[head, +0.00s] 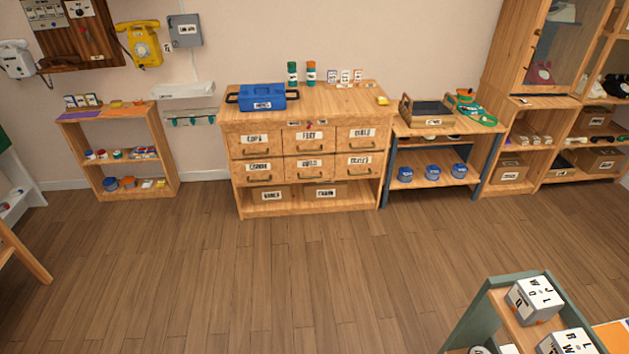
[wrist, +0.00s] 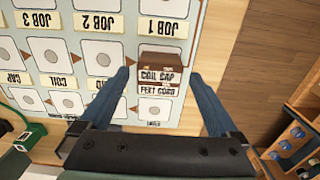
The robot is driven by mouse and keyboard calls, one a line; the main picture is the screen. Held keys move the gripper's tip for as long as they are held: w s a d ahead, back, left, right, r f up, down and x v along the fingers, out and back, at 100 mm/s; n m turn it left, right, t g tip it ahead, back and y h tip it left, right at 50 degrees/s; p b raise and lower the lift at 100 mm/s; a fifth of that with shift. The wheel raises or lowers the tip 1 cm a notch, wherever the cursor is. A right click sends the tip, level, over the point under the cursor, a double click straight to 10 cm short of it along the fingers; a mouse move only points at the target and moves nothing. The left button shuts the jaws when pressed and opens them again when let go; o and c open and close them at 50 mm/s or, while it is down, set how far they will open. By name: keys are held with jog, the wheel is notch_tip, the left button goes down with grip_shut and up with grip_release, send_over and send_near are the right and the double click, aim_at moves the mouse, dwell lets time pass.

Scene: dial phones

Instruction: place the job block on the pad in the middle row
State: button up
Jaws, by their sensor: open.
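Other pads, such as one in the JOB 2 column (wrist: 102,59), look bare. The head view does not show my gripper or this block.
A green object (wrist: 31,133) lies near the board at the left of the wrist view. In the head view, lettered cubes (head: 535,298) sit on a grey-green stand at lower right. A drawer cabinet (head: 308,152) stands at the wall. The wooden floor between is clear.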

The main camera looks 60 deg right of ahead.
notch_tip(320, 180, up, 10)
dwell(0.3)
jog(key=w+r+n+t+h, duration=0.4)
jog(key=w+r+n+t, duration=0.55)
jog(key=w+r, duration=1.1)
jog(key=w+a+r+n+t, duration=0.2)
jog(key=w+r+n+t, duration=0.1)
jog(key=r, duration=0.4)
jog(key=w+a+r+n+t, duration=0.2)
jog(key=r+n, duration=0.1)
jog(key=r, duration=0.4)
jog(key=a+r+n+t, duration=0.3)
jog(key=r, duration=0.5)
jog(key=a+r+n+t, duration=0.2)
jog(key=a+r+t, duration=0.15)
jog(key=r, duration=0.45)
jog(key=s+a+r+n+t+y, duration=0.2)
jog(key=s+r, duration=0.3)
jog(key=r, duration=0.3)
jog(key=s+a+r+n+t+y, duration=0.2)
jog(key=s+a+r+n+t, duration=0.2)
jog(key=r, duration=0.4)
jog(key=shift+s+a+n, duration=0.65)
jog(key=shift+s+a, duration=0.1)
jog(key=shift+s, duration=0.2)
